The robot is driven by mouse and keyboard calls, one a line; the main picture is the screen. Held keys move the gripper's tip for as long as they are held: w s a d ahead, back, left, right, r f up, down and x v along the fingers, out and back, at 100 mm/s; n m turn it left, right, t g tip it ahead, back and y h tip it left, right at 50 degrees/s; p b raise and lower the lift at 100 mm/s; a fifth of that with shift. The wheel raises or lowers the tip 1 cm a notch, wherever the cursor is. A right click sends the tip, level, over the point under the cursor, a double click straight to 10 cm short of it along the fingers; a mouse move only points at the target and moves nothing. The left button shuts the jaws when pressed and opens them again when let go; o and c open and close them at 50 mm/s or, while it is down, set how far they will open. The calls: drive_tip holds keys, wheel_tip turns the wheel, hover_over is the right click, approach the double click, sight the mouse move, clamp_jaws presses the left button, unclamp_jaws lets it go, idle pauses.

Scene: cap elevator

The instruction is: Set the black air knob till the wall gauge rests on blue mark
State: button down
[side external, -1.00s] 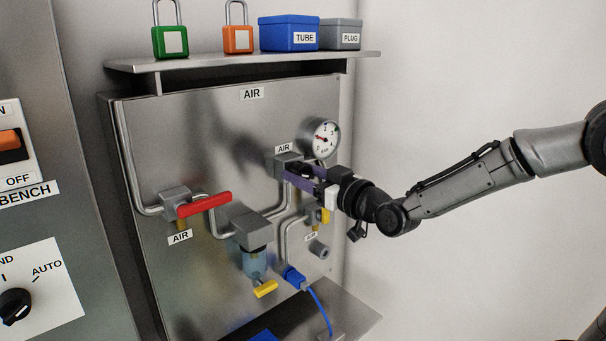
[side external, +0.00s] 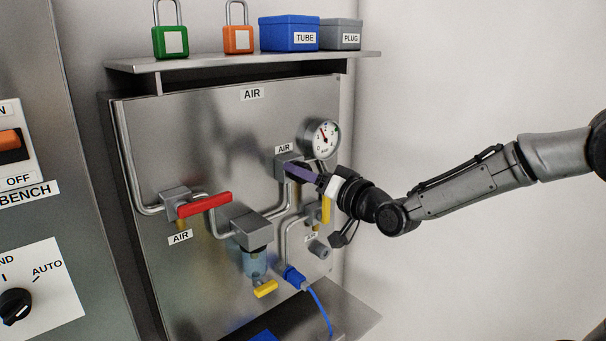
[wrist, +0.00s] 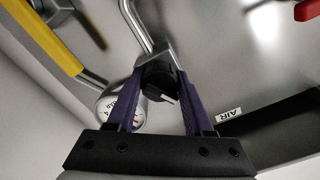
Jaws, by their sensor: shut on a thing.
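The black air knob (wrist: 157,78) sits below a grey regulator block in the wrist view, with a white pointer line on it. My gripper (wrist: 160,88) has its two purple fingers on either side of the knob, shut on it. In the side view my gripper (side external: 300,173) reaches in from the right and hides the knob. In the wrist view a finger partly covers the gauge (wrist: 112,112).
A red valve handle (side external: 204,204) is on the left pipe. A yellow handle (side external: 326,208) hangs close under my gripper. A filter bowl (side external: 255,262) and a blue hose plug (side external: 293,277) are lower. A shelf (side external: 240,62) with padlocks and boxes is above.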

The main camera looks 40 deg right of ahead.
drive_tip(key=m, duration=0.5)
drive_tip(key=shift+f+m, duration=0.1)
drive_tip(key=shift+m, duration=0.2)
idle(0.4)
drive_tip(key=shift+c, duration=1.5)
unclamp_jaws()
drive_tip(key=shift+s, duration=0.15)
drive_tip(key=s, duration=1.3)
drive_tip(key=shift+s, duration=0.3)
